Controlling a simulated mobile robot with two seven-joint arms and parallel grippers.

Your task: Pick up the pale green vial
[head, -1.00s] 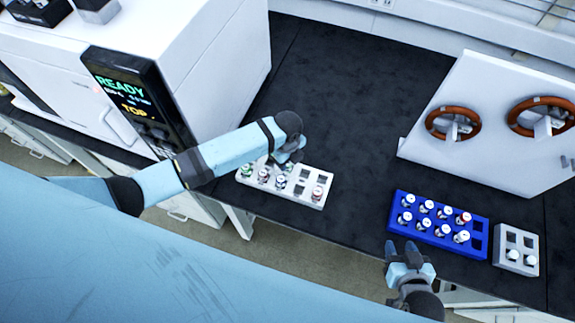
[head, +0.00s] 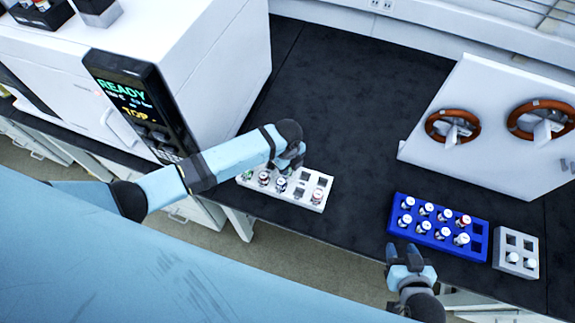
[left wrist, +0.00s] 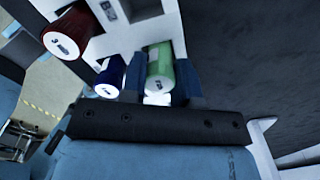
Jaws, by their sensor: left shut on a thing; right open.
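In the left wrist view a green vial (left wrist: 160,72) stands between the two fingers of my left gripper (left wrist: 160,84), which is shut on it. It overlaps the white rack, and I cannot tell whether its base is clear of the slot. In the head view my left gripper (head: 286,167) is over the back edge of the white rack (head: 308,204), and the held vial is mostly hidden there. My right gripper (head: 403,254) is open and empty in front of the bench edge, below the blue rack.
A red vial (left wrist: 66,34) and a blue vial (left wrist: 109,78) are beside the held one. A blue rack (head: 398,228) with several white-capped vials and a grey rack (head: 503,264) stand to the right. A white instrument (head: 215,70) is at left; the dark bench behind is clear.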

